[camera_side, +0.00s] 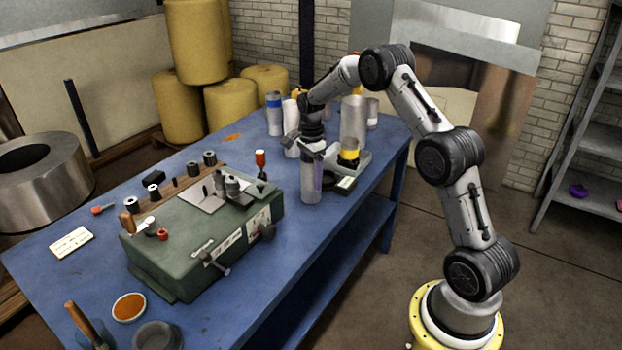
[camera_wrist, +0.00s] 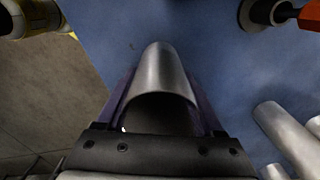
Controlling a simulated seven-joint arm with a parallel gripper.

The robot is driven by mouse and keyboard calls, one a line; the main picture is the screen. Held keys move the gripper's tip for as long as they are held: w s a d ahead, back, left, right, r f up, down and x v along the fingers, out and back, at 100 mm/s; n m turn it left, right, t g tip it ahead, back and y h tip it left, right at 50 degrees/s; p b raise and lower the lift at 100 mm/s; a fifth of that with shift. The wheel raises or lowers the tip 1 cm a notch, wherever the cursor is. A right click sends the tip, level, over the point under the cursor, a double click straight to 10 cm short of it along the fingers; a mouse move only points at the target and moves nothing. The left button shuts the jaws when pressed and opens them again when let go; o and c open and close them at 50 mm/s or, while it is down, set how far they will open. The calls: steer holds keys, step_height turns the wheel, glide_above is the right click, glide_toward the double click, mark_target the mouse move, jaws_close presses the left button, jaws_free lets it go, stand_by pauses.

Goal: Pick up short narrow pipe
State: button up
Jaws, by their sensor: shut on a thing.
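My gripper (camera_side: 311,147) is shut on a short grey metal pipe (camera_side: 311,183) that hangs upright below it in the side view. In the wrist view the pipe (camera_wrist: 167,75) lies between the two fingers, its open dark end toward the camera. The pipe is over the blue table near its front edge. Whether its lower end touches the table is hard to tell.
Several other pipes stand behind, including a wide one (camera_side: 353,122) and one with a blue band (camera_side: 274,112). A grey tray (camera_side: 366,170) sits just right of the held pipe. A green machine (camera_side: 200,230) fills the table's left-centre. A red-handled tool (camera_side: 261,160) stands near it.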

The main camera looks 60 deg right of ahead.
mark_target(312, 166)
steer(key=shift+r, duration=0.5)
steer(key=s+a+r, duration=0.7)
steer(key=s+r, duration=0.4)
steer(key=s, duration=0.1)
steer(key=w+a+f+n, duration=0.3)
steer(key=a+n, duration=0.5)
steer(key=n, duration=0.3)
steer(key=w+a+f+n, duration=0.2)
steer(key=w+a+n, duration=0.1)
steer(key=a+n, duration=0.65)
steer(key=s+d+r+m, duration=0.1)
steer(key=s+d+r, duration=0.2)
steer(key=d, duration=0.6)
steer(key=s+d+r+m, duration=0.2)
steer(key=s+d+r, duration=0.1)
steer(key=d, duration=0.6)
steer(key=w+d+f, duration=0.2)
steer(key=w+f, duration=0.1)
steer(key=w, duration=0.1)
steer(key=w+d+f, duration=0.2)
steer(key=w+f, duration=0.1)
steer(key=w, duration=0.1)
steer(key=w+d+f, duration=0.2)
steer(key=w+f, duration=0.1)
steer(key=f, duration=0.1)
steer(key=shift+w+d, duration=0.2)
steer(key=shift+w, duration=0.2)
steer(key=shift+w+f, duration=0.1)
steer(key=shift+f, duration=1.55)
